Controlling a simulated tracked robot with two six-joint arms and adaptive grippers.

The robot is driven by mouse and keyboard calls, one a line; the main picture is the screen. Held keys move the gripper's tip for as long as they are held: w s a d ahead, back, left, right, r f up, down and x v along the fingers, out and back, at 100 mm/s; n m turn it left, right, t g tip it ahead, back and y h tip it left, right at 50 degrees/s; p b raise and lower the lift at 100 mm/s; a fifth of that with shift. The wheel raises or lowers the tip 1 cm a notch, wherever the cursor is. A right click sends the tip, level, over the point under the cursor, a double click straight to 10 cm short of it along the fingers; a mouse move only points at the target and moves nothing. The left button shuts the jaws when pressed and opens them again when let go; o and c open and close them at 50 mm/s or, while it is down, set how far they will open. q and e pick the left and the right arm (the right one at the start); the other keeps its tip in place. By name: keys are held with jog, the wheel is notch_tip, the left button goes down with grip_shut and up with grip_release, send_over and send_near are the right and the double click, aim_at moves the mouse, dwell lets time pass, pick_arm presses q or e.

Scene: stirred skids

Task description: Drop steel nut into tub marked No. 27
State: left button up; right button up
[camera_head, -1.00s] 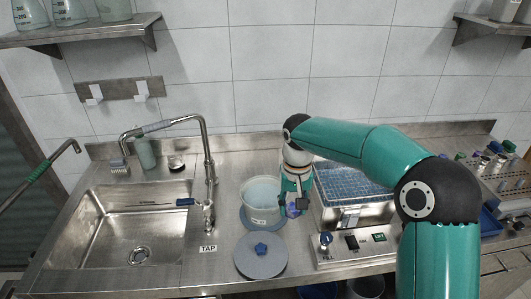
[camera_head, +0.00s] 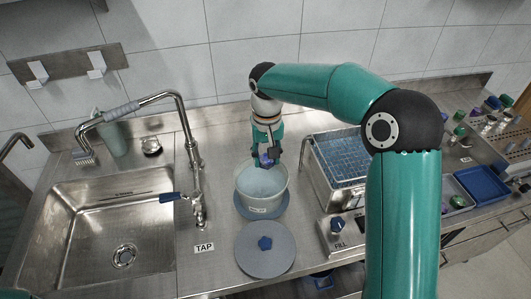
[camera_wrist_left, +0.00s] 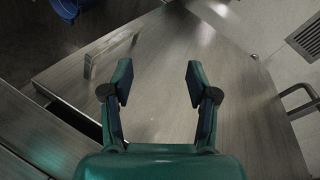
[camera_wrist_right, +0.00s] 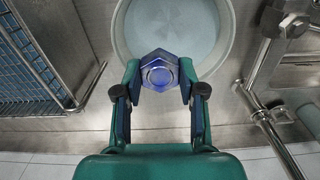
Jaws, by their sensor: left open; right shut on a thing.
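The steel nut (camera_wrist_right: 160,70) is hexagonal and looks blue-violet in the light. My right gripper (camera_wrist_right: 158,82) is shut on it, with one finger on each side. In the head view, my right gripper (camera_head: 265,160) holds the nut above the far part of a pale round tub (camera_head: 245,193). The tub stands upright on a blue disc and looks filled with pale blue. A small label on its front is too small to read surely. In the right wrist view the nut overlaps the tub's near rim (camera_wrist_right: 119,50). My left gripper (camera_wrist_left: 159,82) is open and empty beside steel cabinet fronts.
A grey lid (camera_head: 265,248) with a blue knob lies in front of the tub. A steel bath (camera_head: 335,190) with a blue rack stands close on the right. The tap (camera_head: 195,165) and sink (camera_head: 100,225) are on the left. Blue trays (camera_head: 482,185) lie far right.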

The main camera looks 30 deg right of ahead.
aim_at(267, 166)
notch_tip(267, 166, down, 3)
jog(key=shift+w+r+b, duration=0.1)
jog(key=shift+r+b, duration=0.1)
jog(key=shift+b, duration=0.5)
jog(key=shift+f+b, duration=0.4)
jog(key=shift+f, duration=0.1)
jog(key=o, duration=1.3)
notch_tip(267, 166, up, 11)
jog(key=shift+f, duration=0.2)
jog(key=shift+r, duration=0.65)
